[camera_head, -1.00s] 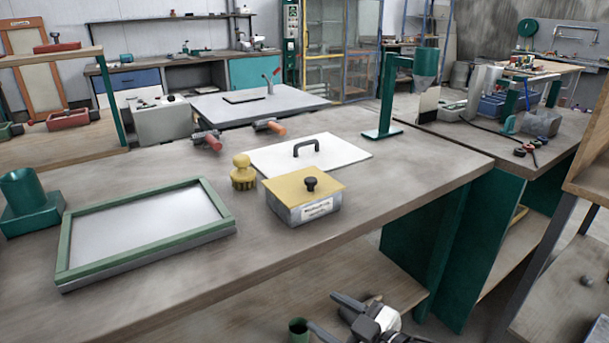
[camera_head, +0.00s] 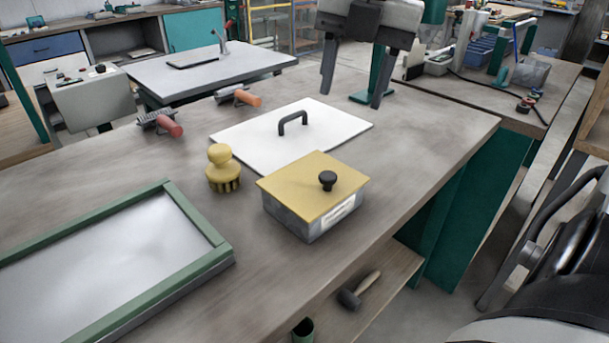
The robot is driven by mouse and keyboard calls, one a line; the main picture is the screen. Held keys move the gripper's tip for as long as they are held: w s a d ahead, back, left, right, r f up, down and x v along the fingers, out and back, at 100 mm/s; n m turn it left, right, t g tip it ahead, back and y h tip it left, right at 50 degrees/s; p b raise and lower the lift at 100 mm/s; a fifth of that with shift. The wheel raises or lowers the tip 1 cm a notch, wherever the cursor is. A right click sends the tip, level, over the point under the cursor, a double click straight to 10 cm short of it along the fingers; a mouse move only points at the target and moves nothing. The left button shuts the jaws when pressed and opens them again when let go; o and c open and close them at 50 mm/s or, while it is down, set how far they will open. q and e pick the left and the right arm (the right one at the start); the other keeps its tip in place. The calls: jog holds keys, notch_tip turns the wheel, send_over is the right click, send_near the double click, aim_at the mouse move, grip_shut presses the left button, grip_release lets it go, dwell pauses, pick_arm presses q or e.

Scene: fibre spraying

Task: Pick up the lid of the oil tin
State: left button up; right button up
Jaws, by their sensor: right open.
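The oil tin (camera_head: 290,217) is a grey metal box with a white label on its front, standing on the workbench. Its lid (camera_head: 300,178) is a flat yellow plate with a black knob (camera_head: 327,180), and it lies on top of the tin. My right gripper (camera_head: 352,98) is at the top of the view, with its two fingers pointing down and spread apart. It is open and empty, above and beyond the tin, clear of the lid. My left gripper is not in view.
A white board with a black handle (camera_head: 260,150) lies just behind the tin. A yellow brush (camera_head: 222,170) stands left of it. A green-framed tray (camera_head: 200,270) is at the lower left. A mallet (camera_head: 360,292) lies on the lower shelf. Bench right of the tin is clear.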

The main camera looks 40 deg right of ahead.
send_over(329, 175)
jog(key=s, duration=0.1)
jog(key=f, duration=0.9)
jog(key=shift+s+d+f, duration=0.2)
jog(key=shift+f, duration=0.05)
jog(key=shift+w+a+f, duration=0.1)
jog(key=shift+w+f, duration=0.1)
jog(key=shift+f, duration=0.7)
jog(key=shift+w+a+f, duration=0.1)
jog(key=shift+w+f, duration=0.15)
jog(key=shift+f, duration=0.65)
jog(key=shift+w+f, duration=0.2)
jog(key=shift+f, duration=0.7)
jog(key=c, duration=1.1)
